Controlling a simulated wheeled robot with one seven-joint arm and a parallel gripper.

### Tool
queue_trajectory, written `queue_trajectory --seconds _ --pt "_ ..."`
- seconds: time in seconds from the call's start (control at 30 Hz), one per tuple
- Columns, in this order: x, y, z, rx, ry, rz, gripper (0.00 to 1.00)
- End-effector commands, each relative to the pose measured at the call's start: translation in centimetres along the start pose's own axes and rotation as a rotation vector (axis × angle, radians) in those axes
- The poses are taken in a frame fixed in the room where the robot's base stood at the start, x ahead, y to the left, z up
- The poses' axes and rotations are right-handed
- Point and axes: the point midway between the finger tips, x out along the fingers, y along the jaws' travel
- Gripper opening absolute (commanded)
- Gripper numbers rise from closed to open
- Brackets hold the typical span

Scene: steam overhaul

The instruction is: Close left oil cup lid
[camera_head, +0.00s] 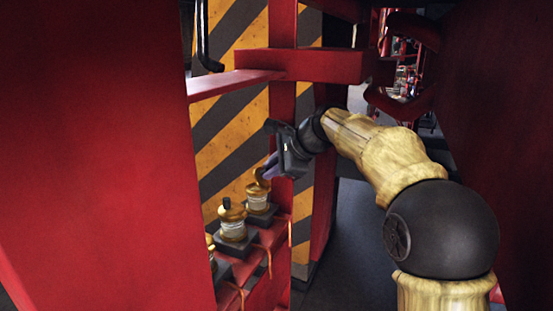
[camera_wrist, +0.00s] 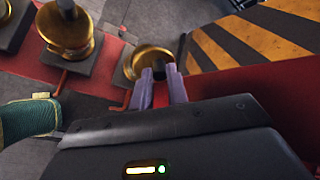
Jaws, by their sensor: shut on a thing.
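Several brass-and-glass oil cups stand in a row. The farthest cup (camera_head: 258,195) has its brass lid (camera_head: 262,176) raised and tilted above the glass. The middle cup (camera_head: 232,221) has its lid down with a dark knob on top. My gripper (camera_head: 268,170) reaches in from the right at the farthest cup's lid. In the wrist view, the purple fingertips (camera_wrist: 160,80) are at the edge of that brass lid (camera_wrist: 148,60), shut on its knob, which the fingers mostly hide. Another cup's lid (camera_wrist: 67,32) with its dark knob shows to the left.
The cups sit on dark blocks on a red ledge (camera_head: 266,262). A red beam (camera_head: 305,65) crosses above my gripper. A yellow-and-black striped panel (camera_head: 230,130) stands behind the cups. A large red wall (camera_head: 95,150) fills the left. Open floor (camera_head: 355,240) lies right of the ledge.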

Motion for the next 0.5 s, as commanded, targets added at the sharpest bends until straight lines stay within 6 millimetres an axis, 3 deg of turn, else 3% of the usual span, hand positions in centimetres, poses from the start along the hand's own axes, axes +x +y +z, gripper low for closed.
queue_trajectory --seconds 0.5 --pt "1.3 -0.9 1.3 -0.050 0.191 0.183 0.00"
